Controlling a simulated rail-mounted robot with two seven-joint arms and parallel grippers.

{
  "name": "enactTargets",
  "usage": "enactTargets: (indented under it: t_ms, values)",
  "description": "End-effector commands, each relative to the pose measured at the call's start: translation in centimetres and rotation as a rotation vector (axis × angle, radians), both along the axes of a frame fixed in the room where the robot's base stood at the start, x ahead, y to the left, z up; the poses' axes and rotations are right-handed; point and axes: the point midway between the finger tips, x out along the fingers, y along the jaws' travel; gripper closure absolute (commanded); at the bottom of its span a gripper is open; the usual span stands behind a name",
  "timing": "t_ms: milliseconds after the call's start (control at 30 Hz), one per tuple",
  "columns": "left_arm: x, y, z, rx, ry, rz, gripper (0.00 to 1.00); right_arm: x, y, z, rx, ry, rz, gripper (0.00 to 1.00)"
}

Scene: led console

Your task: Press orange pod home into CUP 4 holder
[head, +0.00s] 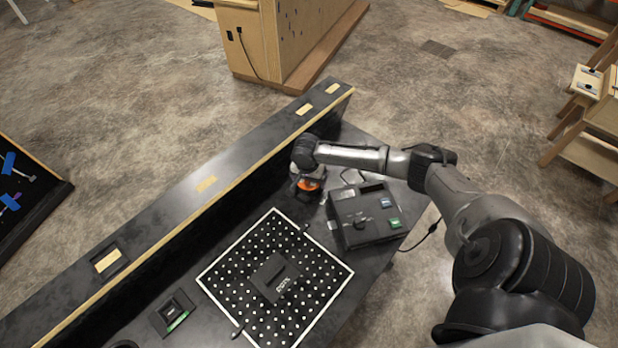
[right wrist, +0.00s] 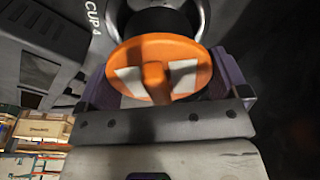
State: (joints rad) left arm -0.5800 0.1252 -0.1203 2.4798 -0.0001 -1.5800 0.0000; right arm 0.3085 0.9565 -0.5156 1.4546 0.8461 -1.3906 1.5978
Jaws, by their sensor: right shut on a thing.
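The orange pod (right wrist: 158,52) shows as a round orange disc with a raised middle tab in the right wrist view. My right gripper (right wrist: 157,80) is shut on the pod, with pale patches on both sides of the tab. The dark round holder (right wrist: 165,20) marked CUP 4 is right behind the pod; I cannot tell how deep the pod sits in it. In the head view the pod (head: 309,184) is a small orange spot below my right gripper (head: 306,178), at the far end of the bench. My left gripper is out of view.
A dark box with blue and green labels (head: 362,216) stands right of the holder. A white-edged dotted board (head: 228,275) with a black block (head: 275,277) lies nearer on the bench. A raised black ledge (head: 205,187) runs along the left.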

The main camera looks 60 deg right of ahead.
Motion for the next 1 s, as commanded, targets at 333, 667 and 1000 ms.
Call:
enactTargets:
  t_ms: [333,667,1000]
  values:
    - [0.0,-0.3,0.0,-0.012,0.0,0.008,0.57,0.0,0.0,0.0,0.0,0.0,0.0,0.28]
    - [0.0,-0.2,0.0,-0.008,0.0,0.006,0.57,0.0,0.0,-0.5,0.0,0.0,0.0,0.28]
    - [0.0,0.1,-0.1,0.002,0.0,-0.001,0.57,0.0,0.0,-1.2,0.0,-0.001,-0.001,0.28]
